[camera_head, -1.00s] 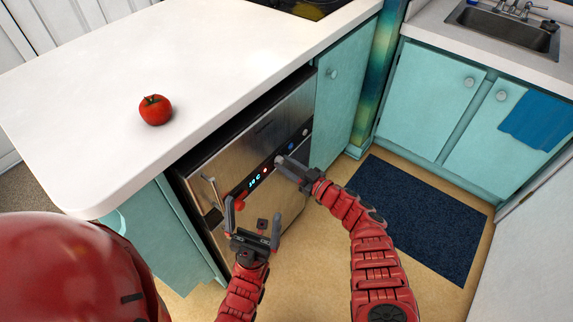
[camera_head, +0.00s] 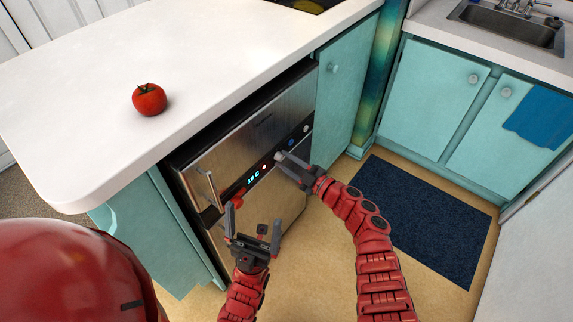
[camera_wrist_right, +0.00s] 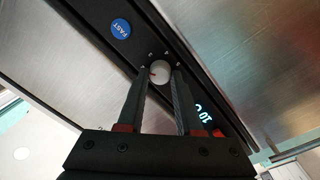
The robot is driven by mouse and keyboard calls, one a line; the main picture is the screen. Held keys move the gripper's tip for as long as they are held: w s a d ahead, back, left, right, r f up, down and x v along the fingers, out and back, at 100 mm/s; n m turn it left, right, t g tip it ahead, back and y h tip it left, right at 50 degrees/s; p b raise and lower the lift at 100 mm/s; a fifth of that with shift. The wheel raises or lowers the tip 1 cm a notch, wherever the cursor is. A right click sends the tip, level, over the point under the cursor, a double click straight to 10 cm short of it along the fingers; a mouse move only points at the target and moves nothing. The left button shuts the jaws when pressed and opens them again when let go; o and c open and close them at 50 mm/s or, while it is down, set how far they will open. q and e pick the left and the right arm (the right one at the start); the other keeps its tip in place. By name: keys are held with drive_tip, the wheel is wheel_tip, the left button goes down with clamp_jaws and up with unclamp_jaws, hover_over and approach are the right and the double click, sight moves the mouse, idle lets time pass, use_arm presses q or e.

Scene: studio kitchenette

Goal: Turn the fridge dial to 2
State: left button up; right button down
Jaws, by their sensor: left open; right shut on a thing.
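The stainless steel fridge (camera_head: 258,137) is built in under the white counter, with a dark control strip along its front. The dial (camera_wrist_right: 160,71) is a small round pale knob with a red mark on its face and small marks around it, too small to read. My right gripper (camera_head: 282,158) is at the strip; in the right wrist view its two fingers (camera_wrist_right: 161,78) are shut on the dial's sides. The lit display (camera_wrist_right: 202,111) beside it seems to read 10 C. My left gripper (camera_head: 253,217) is open and empty in front of the fridge's lower front.
A blue FAST button (camera_wrist_right: 121,28) is on the same strip. A bar handle (camera_head: 208,190) stands out at the fridge's left. A tomato (camera_head: 149,100) sits on the counter (camera_head: 70,120). A dark blue mat (camera_head: 425,225) lies on the floor to the right.

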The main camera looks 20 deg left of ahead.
drive_tip(key=shift+f+n+b, duration=0.1)
drive_tip(key=shift+n+b, duration=0.2)
drive_tip(key=shift+n, duration=0.3)
drive_tip(key=c, duration=0.6)
unclamp_jaws()
drive_tip(key=shift+d, duration=0.1)
drive_tip(key=p+v, duration=0.2)
drive_tip(key=v, duration=1.5)
drive_tip(key=shift+s+d, duration=0.1)
